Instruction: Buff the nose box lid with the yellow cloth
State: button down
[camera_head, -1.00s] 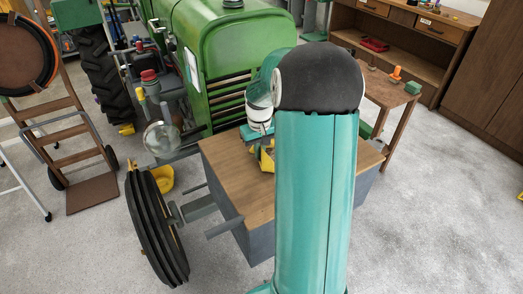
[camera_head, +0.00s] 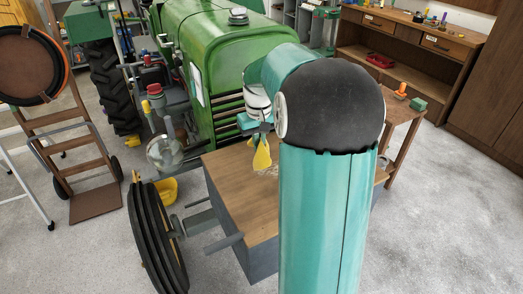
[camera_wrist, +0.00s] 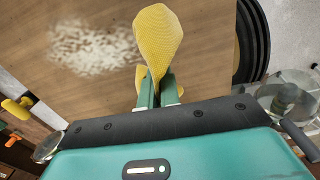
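The nose box lid (camera_head: 232,178) is a flat brown wooden top on a grey box in front of the green tractor. It fills much of the wrist view (camera_wrist: 100,95). A mottled whitish patch (camera_wrist: 95,47) marks it there, left of the cloth. My gripper (camera_wrist: 157,88) is shut on the yellow cloth (camera_wrist: 158,40). In the head view the cloth (camera_head: 262,153) hangs below my gripper (camera_head: 260,136) over the lid's far part. It seems to be above the surface; contact is hard to judge. My own arm hides the lid's right side.
The black front wheel (camera_head: 158,240) and a glass lamp (camera_head: 165,152) stand left of the box. The tractor (camera_head: 220,50) rises behind it. A small wooden table (camera_head: 402,110) with an orange-handled tool is at the right. Grey floor is open at far right.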

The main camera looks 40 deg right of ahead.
jog(key=shift+r, duration=0.8)
jog(key=shift+s+a, duration=0.1)
